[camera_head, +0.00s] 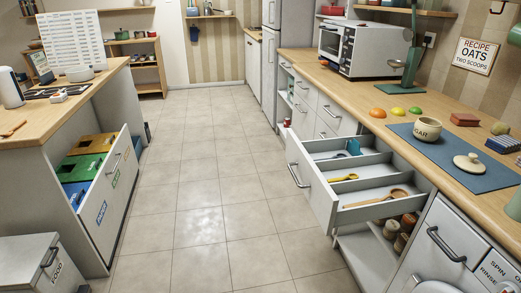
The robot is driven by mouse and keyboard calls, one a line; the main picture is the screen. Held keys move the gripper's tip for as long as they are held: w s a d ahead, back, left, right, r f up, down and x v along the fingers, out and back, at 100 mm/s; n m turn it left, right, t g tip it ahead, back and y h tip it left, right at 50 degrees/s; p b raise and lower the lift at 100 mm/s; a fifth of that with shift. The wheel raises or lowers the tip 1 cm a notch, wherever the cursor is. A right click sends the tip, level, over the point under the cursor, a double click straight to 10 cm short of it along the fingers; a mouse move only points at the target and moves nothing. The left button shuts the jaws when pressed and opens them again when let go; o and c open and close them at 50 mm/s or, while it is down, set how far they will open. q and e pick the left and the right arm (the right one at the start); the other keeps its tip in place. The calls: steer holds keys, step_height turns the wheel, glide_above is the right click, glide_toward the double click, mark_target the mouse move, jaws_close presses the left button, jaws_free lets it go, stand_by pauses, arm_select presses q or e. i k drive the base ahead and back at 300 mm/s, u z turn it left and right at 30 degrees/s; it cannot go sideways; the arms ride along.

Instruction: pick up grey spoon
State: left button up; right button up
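An open drawer (322,204) with dividers stands out from the right-hand counter. In its far compartment lies a small, thin grey utensil (333,157), which looks like the grey spoon, though it is too small to tell its shape surely. A blue item (354,147) lies beside it, to its right. A yellow utensil (343,178) is in the middle compartment. A wooden spoon (385,197) is in the near compartment. Neither of my grippers shows in the head view.
The right counter (350,98) holds a sugar jar (427,128), a lid (471,162) on a blue mat and small fruit. Jars (391,229) stand on a shelf below the drawer. At left, a bin drawer (108,195) is pulled out. The tiled floor (210,190) between is clear.

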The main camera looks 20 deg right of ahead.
mark_target(340, 155)
steer(key=u, duration=0.5)
steer(key=i, duration=0.85)
